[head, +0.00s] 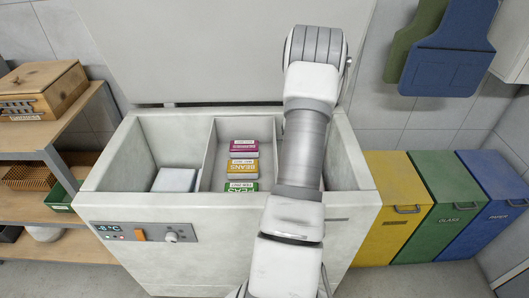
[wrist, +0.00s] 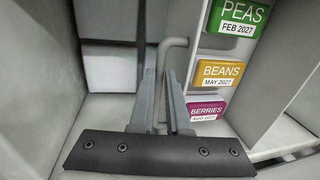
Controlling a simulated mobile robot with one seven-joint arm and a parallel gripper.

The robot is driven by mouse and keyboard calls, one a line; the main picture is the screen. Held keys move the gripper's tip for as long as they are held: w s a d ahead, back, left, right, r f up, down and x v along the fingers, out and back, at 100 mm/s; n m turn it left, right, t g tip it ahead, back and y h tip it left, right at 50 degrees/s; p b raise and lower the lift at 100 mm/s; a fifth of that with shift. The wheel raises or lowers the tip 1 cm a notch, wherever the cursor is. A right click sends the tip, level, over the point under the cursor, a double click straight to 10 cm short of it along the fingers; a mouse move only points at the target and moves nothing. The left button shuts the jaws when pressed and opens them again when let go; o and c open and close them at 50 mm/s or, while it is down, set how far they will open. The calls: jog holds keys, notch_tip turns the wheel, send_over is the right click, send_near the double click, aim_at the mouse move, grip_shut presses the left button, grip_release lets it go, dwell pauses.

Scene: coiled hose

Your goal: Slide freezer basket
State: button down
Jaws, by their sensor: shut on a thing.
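The freezer basket (head: 209,157) is a pale, straight-walled bin in the middle of the open chest freezer (head: 215,275). It holds a berries packet (head: 243,146), a beans packet (head: 243,165) and a peas packet (head: 242,186) in a row. My gripper (wrist: 162,85) shows in the wrist view, its two grey fingers closed around a grey bent handle bar (wrist: 175,44) beside the packets. In the head view my arm covers the basket's right side and hides the gripper and handle. The handle's attachment to the basket is not clearly visible.
A white block (head: 174,180) lies in the freezer's left space. The lid (head: 230,50) stands open behind. A wooden shelf (head: 55,140) is at left; yellow (head: 393,200), green (head: 440,190) and blue (head: 492,185) bins stand at right.

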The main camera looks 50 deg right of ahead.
jog(key=s+d, duration=0.5)
jog(key=shift+s, duration=0.35)
jog(key=c, duration=1.2)
grip_release()
jog(key=shift+o, duration=0.2)
jog(key=shift+r, duration=0.1)
notch_tip(320, 180, up, 17)
jog(key=s+d+p, duration=0.2)
jog(key=shift+s, duration=0.15)
jog(key=shift+d+p, duration=0.1)
jog(key=shift+p, duration=0.2)
